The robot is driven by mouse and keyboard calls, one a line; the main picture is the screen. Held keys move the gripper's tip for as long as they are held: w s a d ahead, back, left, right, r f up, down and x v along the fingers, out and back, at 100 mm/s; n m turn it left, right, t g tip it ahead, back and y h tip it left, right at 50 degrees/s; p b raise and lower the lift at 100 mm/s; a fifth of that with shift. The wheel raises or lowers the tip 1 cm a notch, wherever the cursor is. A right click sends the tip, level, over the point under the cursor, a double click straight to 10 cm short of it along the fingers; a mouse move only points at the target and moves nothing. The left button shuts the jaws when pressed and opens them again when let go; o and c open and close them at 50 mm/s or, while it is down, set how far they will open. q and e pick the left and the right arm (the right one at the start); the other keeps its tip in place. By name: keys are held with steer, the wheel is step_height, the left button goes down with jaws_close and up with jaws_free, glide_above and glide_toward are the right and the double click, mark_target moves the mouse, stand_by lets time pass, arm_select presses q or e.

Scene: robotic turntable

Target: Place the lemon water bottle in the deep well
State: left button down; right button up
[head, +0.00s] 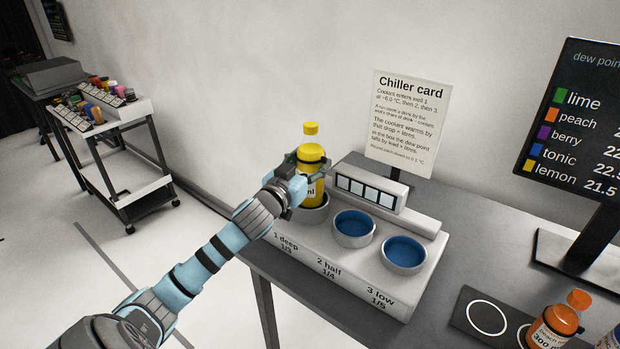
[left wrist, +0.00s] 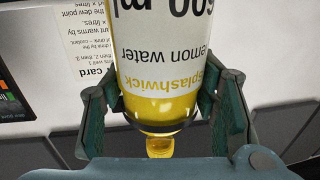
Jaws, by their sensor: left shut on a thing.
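The lemon water bottle (head: 311,155) is yellow with a yellow cap and stands upright at the deep well (head: 313,214), marked "1 deep", on the white chiller block (head: 345,270). Its lower end meets the well's rim in the head view; I cannot tell how far down inside it sits. My left gripper (head: 306,166) is shut around the bottle's upper part, below the cap. In the left wrist view, the two fingers flank the bottle (left wrist: 160,75), whose label reads "lemon water" upside down. My right gripper is not in view.
The half well (head: 354,229) and low well (head: 404,254) show blue, empty insides. A chiller card (head: 410,120) stands behind. An orange bottle (head: 552,327) stands on a dark tray (head: 470,325) at the right, below a dew point board (head: 580,125). A trolley (head: 115,130) stands far left.

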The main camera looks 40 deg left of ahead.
arm_select(q)
step_height(320, 180, down, 3)
steer(key=shift+s+f+b, duration=0.1)
steer(key=shift+b, duration=0.2)
steer(key=c, duration=0.6)
jaws_free()
steer(key=s+d, duration=0.1)
steer(key=s, duration=0.5)
glide_toward(310, 174)
steer(key=shift+w+a+f+p, duration=0.1)
steer(key=shift+a+f+p, duration=0.35)
steer(key=shift+a+f, duration=0.4)
steer(key=shift+f, duration=0.15)
